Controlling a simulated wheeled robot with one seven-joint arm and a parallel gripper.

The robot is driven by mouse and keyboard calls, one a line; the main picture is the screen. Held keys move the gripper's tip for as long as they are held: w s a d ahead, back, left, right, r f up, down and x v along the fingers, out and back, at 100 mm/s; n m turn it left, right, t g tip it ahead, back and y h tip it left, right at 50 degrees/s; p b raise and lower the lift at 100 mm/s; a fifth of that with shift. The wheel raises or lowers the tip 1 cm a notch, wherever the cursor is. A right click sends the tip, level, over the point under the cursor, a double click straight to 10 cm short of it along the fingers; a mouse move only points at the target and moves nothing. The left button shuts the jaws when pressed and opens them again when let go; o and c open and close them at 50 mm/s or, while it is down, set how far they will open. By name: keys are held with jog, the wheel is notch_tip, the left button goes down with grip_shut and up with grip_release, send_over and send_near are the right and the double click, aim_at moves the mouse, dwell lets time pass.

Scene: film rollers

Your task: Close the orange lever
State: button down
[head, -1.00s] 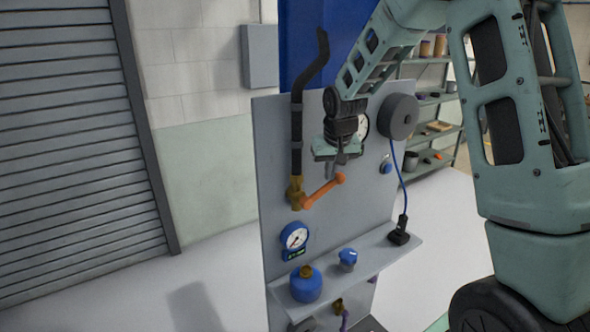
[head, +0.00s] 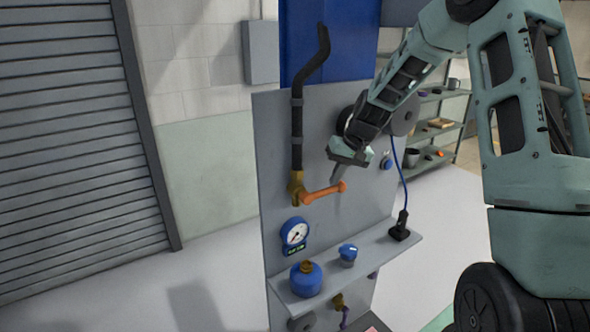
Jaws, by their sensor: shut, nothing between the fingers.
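The orange lever (head: 324,192) sits on a brass valve (head: 296,188) at the lower end of a black pipe (head: 297,120) on the grey panel. It points right from the valve and tilts slightly upward, close to horizontal. My gripper (head: 337,178) is shut and empty, its fingers pointing down just above the lever's free right end. I cannot tell whether the fingertips touch the lever.
A blue gauge (head: 295,234) hangs below the valve. A shelf (head: 375,262) below holds a blue canister (head: 306,280), a blue-capped knob (head: 348,254) and a black plug (head: 400,228) on a blue cable. A dark reel (head: 405,115) is behind my wrist.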

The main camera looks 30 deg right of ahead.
jog(key=shift+s+d+f, duration=0.15)
jog(key=shift+s+f, duration=0.15)
jog(key=shift+f, duration=0.35)
jog(key=r+p, duration=0.2)
jog(key=w+r+p, duration=0.1)
jog(key=r+p, duration=0.1)
jog(key=r, duration=0.1)
jog(key=shift+w+r, duration=0.15)
jog(key=shift+r, duration=0.2)
jog(key=s+d+r+b, duration=0.2)
jog(key=d+r+b, duration=0.2)
jog(key=d, duration=0.4)
jog(key=shift+s+r+b, duration=0.2)
jog(key=shift+r+b, duration=0.15)
jog(key=shift+b, duration=0.1)
